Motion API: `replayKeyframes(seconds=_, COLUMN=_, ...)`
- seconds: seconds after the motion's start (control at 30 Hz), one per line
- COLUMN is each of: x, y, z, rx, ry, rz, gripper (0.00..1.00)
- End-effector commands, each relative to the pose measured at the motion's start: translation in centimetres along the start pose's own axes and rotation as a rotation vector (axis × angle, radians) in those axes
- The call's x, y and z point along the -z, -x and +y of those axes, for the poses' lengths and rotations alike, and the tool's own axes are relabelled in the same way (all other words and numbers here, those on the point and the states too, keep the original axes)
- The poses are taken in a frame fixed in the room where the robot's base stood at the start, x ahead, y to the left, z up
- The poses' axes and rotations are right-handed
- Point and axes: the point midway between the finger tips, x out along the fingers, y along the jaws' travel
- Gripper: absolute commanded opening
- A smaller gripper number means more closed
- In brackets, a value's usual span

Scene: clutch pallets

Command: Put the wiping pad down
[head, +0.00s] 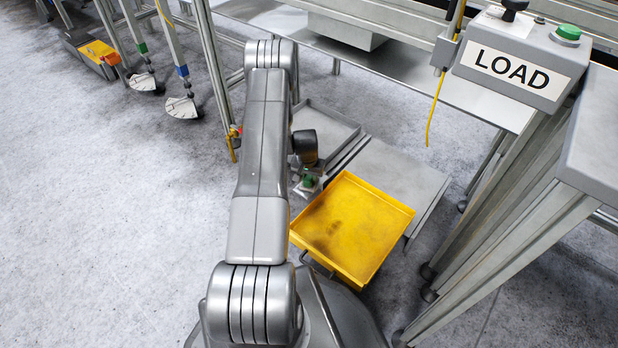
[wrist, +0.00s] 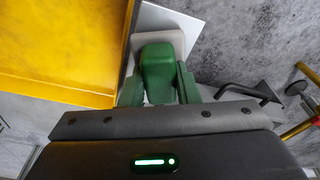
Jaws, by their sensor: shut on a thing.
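The wiping pad has a green block handle (wrist: 157,68) and a pale grey base (wrist: 178,42) in the wrist view. My gripper (wrist: 159,78) has its green fingers on both sides of the handle and is shut on it. In the head view my gripper (head: 308,182) is small and partly hidden by my arm, at the left edge of the yellow tray. The pad can hardly be made out there. I cannot tell whether the pad's base touches anything below it.
An empty, dark-smudged yellow tray (head: 352,226) is beside my gripper; it also shows in the wrist view (wrist: 70,45). Behind it are a grey plate (head: 390,178) and a grey tray (head: 330,122). A LOAD box (head: 512,68) and metal legs stand right. Open floor lies left.

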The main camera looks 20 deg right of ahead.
Motion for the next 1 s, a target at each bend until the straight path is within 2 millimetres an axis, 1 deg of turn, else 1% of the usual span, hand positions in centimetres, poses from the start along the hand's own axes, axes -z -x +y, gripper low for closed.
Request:
replayKeyframes(seconds=0.1, x=-0.1, y=-0.5, z=0.0, rx=0.000, ry=0.000, rz=-0.001, gripper=0.07)
replayKeyframes(seconds=0.13, x=-0.1, y=-0.4, z=0.0, rx=0.000, ry=0.000, rz=-0.001, gripper=0.31)
replayKeyframes(seconds=0.23, x=-0.1, y=-0.3, z=0.0, rx=0.000, ry=0.000, rz=-0.001, gripper=0.50)
replayKeyframes(seconds=0.47, x=-0.1, y=-0.3, z=0.0, rx=0.000, ry=0.000, rz=-0.002, gripper=0.50)
replayKeyframes(seconds=0.6, x=0.0, y=0.3, z=0.0, rx=0.000, ry=0.000, rz=-0.001, gripper=0.50)
replayKeyframes(seconds=0.67, x=0.0, y=1.4, z=0.0, rx=0.000, ry=0.000, rz=-0.001, gripper=0.50)
replayKeyframes(seconds=0.9, x=0.1, y=6.8, z=0.0, rx=0.000, ry=0.000, rz=0.000, gripper=0.50)
replayKeyframes(seconds=1.0, x=0.1, y=8.8, z=0.0, rx=0.000, ry=-0.001, rz=0.001, gripper=0.50)
